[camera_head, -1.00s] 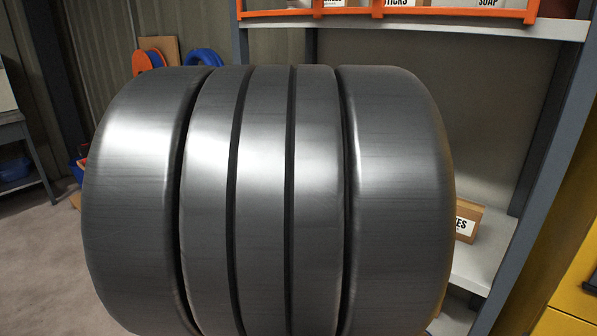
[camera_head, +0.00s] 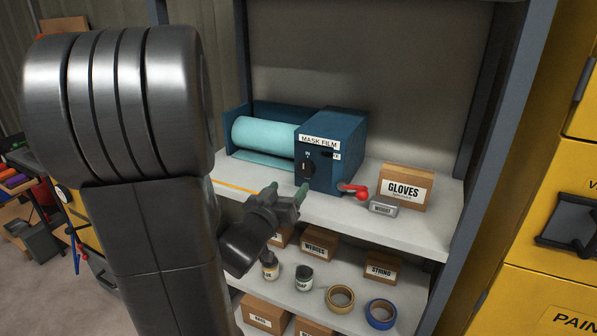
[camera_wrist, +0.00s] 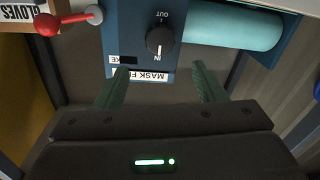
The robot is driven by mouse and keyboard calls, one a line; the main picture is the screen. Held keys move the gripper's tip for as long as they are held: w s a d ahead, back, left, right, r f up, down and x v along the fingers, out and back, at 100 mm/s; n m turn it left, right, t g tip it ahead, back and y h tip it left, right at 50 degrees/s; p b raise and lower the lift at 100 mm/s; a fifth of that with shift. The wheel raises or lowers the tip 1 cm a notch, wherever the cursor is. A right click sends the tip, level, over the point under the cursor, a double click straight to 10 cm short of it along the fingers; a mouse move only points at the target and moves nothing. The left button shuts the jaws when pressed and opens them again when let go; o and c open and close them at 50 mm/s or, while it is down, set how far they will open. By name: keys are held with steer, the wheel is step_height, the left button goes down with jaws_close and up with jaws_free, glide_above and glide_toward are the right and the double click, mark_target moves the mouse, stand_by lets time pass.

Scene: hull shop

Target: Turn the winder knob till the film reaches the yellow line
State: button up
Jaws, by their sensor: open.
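The blue mask film winder (camera_head: 345,135) stands on the upper shelf, holding a pale teal film roll (camera_head: 262,135). The film's front edge (camera_head: 262,160) lies behind the yellow line (camera_head: 236,187), with bare shelf between them. The black winder knob (camera_head: 306,168) is on the winder's front; in the wrist view the knob (camera_wrist: 160,40) sits between IN and OUT marks, its white pointer toward IN. My gripper (camera_head: 287,191) is open and empty in front of the winder. In the wrist view, its green fingers (camera_wrist: 160,72) spread either side of the knob, apart from it.
A red-ball lever (camera_head: 358,192) sticks out at the winder's lower right, near a small grey block (camera_head: 383,208) and a gloves box (camera_head: 406,187). The lower shelf (camera_head: 345,275) holds boxes, jars and tape rolls. A yellow cabinet (camera_head: 555,190) stands at right.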

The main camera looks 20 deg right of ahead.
mark_target(303, 169)
steer(key=p+x, duration=0.1)
steer(key=x, duration=0.8)
steer(key=shift+w+d, duration=0.15)
steer(key=shift+d, duration=0.05)
steer(key=shift+c, duration=0.2)
steer(key=shift+f, duration=0.1)
steer(key=c, duration=0.9)
